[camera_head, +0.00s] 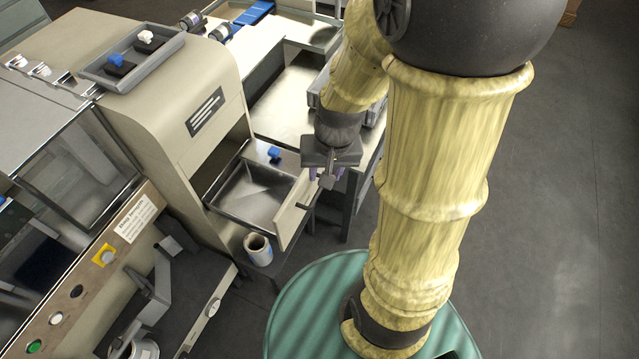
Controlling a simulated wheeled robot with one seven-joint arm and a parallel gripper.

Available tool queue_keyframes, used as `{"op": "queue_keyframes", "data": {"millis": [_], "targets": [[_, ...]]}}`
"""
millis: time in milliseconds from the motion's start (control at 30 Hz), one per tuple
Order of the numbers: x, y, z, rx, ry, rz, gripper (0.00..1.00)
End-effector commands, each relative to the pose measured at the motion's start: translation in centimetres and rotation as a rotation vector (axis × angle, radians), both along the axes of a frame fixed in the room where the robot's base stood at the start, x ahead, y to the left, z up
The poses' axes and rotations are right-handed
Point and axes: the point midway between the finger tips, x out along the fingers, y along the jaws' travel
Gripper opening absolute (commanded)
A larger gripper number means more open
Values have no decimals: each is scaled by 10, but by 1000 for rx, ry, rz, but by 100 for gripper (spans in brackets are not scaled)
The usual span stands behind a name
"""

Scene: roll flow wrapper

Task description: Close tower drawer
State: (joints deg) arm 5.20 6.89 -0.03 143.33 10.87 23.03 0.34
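The tower (188,95) is a beige housing with a dark label on its front. Its drawer (248,200) is pulled out, and its grey metal inside looks empty apart from a pale patch on its floor. The drawer's beige front panel (293,214) faces right and has a small dark handle (303,206). My gripper (327,180) is at the drawer's far right corner, close to the front panel. Whether it touches the drawer, and how far its fingers are apart, I cannot tell.
A blue knob (274,154) sits on a ledge behind the drawer. A white cup-like container (258,250) stands just below the drawer's near side. A metal work table (290,100) lies behind. A control panel with buttons (90,280) is at lower left. Open grey floor (560,200) lies to the right.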

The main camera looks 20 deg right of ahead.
Motion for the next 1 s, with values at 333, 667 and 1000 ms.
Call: {"op": "queue_keyframes", "data": {"millis": [333,667,1000], "targets": [[37,-33,-90,341,254,-725,0],[83,-92,-180,717,378,-1419,0],[108,-155,-247,995,376,-1880,0]]}}
